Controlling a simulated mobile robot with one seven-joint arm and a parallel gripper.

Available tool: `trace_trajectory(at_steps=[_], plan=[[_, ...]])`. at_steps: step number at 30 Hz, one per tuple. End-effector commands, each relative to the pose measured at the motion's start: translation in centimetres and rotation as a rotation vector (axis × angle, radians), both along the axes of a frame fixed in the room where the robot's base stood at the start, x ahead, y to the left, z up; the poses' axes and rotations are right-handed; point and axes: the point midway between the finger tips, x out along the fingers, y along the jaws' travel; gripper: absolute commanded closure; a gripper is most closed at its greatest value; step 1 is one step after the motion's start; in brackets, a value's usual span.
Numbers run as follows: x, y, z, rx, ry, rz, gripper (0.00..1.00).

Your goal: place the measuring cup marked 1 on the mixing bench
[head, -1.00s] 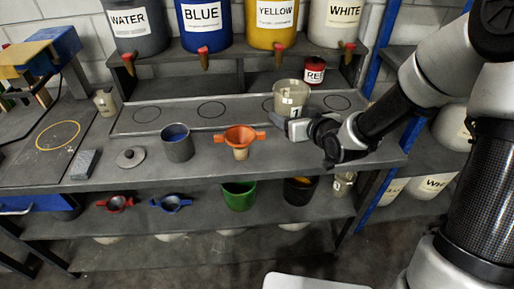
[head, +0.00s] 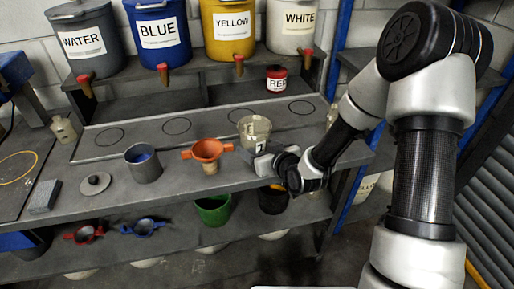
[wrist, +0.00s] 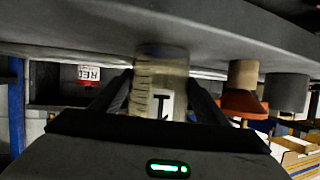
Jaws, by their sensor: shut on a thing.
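The clear measuring cup marked 1 (head: 255,131) is upright between the fingers of my gripper (head: 258,152), at the right part of the mixing bench (head: 200,178). My gripper comes from the right and is shut on the cup. In the wrist view, which is upside down, the cup (wrist: 160,85) with its white "1" label stands between the dark fingers (wrist: 160,105). Its base is at or very near the bench surface; I cannot tell whether it touches.
An orange funnel (head: 207,150) stands just left of the cup, with a grey pot (head: 144,164) and a lid (head: 95,184) further left. Labelled buckets (head: 229,30) line the shelf above. The bench's front right is bare.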

Motion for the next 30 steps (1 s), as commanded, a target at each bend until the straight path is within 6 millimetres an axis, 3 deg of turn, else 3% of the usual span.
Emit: trace_trajectory(at_steps=[2, 3, 6, 18, 30], plan=[[0.0, 0.0, -0.4, 0.0, 0.0, 0.0, 0.74], [0.0, 0.0, -0.4, 0.0, 0.0, 0.0, 0.3], [0.0, 0.0, -0.3, 0.0, 0.001, 0.0, 0.13], [0.0, 0.0, 0.4, 0.0, 0.001, 0.0, 0.13], [-5.7, -3.4, 2.9, -0.001, 0.0, -0.003, 0.13]])
